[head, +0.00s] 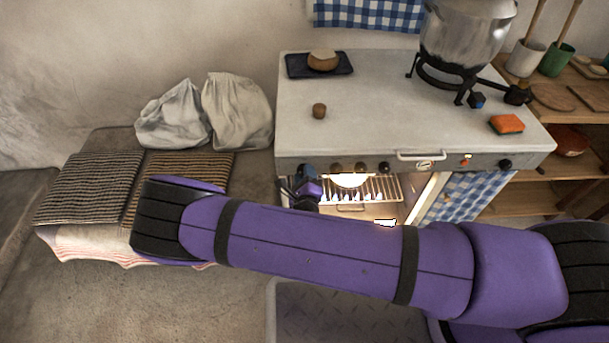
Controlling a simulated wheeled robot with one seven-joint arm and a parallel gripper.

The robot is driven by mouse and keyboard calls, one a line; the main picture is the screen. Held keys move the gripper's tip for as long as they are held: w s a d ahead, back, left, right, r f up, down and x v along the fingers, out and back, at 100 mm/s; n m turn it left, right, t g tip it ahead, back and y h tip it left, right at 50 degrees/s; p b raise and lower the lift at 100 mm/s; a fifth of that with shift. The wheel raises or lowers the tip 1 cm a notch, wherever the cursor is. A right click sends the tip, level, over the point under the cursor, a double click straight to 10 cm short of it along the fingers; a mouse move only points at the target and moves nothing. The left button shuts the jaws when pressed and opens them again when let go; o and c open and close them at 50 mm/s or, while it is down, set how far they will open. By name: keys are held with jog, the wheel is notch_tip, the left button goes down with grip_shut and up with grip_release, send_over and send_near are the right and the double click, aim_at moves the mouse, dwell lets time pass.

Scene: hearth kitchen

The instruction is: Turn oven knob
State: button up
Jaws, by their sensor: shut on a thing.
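The white stove (400,105) has a front control panel with a row of dark knobs. My gripper (308,173) is at the left end of this row, shut on a knob there. The fingers and wrist hide that knob, so its angle cannot be told.
On the stovetop are a pot (465,35) on a burner stand, a dark tray (300,65) with a round loaf, a small brown piece (319,111) and an orange sponge (507,124). White sacks (235,112) and striped cushions (90,188) lie left. Shelves (575,140) stand right.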

jog(key=shift+n, duration=0.3)
jog(key=shift+f, duration=0.1)
jog(key=o, duration=0.9)
jog(key=shift+o, duration=0.2)
